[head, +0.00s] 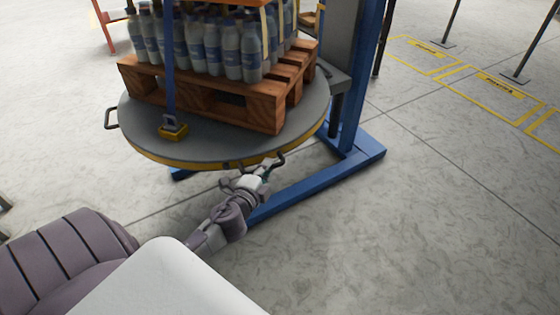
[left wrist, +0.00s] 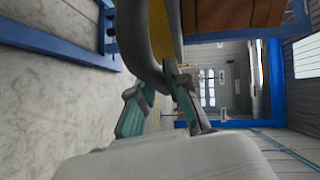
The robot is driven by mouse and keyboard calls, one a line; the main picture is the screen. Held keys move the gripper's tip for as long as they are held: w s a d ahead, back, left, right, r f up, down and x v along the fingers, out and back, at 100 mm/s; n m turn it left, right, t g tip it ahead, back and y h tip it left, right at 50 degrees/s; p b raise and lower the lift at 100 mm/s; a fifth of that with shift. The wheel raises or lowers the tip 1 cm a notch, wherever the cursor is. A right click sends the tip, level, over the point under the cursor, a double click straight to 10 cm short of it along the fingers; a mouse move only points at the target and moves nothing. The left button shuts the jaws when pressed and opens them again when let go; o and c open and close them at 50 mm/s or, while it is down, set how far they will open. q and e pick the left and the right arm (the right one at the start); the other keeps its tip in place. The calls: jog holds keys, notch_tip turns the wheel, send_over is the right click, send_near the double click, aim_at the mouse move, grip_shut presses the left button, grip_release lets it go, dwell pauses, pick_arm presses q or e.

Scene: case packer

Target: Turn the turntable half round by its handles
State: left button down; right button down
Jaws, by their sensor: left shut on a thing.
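The round grey turntable (head: 215,140) has a yellow edge and carries a wooden pallet (head: 200,92) of bottles. One dark handle (head: 111,118) sticks out at its left rim, free. Another handle (head: 277,164) is at the near rim, where my left gripper (head: 265,173) is shut on it. My right gripper is in neither view.
A blue machine frame (head: 357,145) with a post stands right of the turntable, and its base bar runs under the rim near my left arm. Bottles (head: 205,45) stand packed on the pallet behind a blue strap (head: 168,70).

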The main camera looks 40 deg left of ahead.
pick_arm(q)
jog(key=shift+s+a+m+h, duration=0.35)
jog(key=shift+s+a, duration=0.25)
jog(key=shift+s, duration=0.25)
jog(key=shift+s+a+m+h, duration=0.25)
jog(key=shift+s+a+h, duration=0.25)
jog(key=shift+s, duration=0.4)
jog(key=shift+s+a+m+h, duration=0.3)
jog(key=shift+s+a, duration=0.4)
jog(key=shift+s, duration=0.15)
jog(key=c, duration=1.1)
grip_release()
jog(key=shift+c, duration=0.2)
jog(key=s+d+r, duration=0.1)
jog(key=s, duration=1)
jog(key=shift+s+r, duration=0.3)
jog(key=shift+s, duration=0.1)
jog(key=shift+d, duration=0.1)
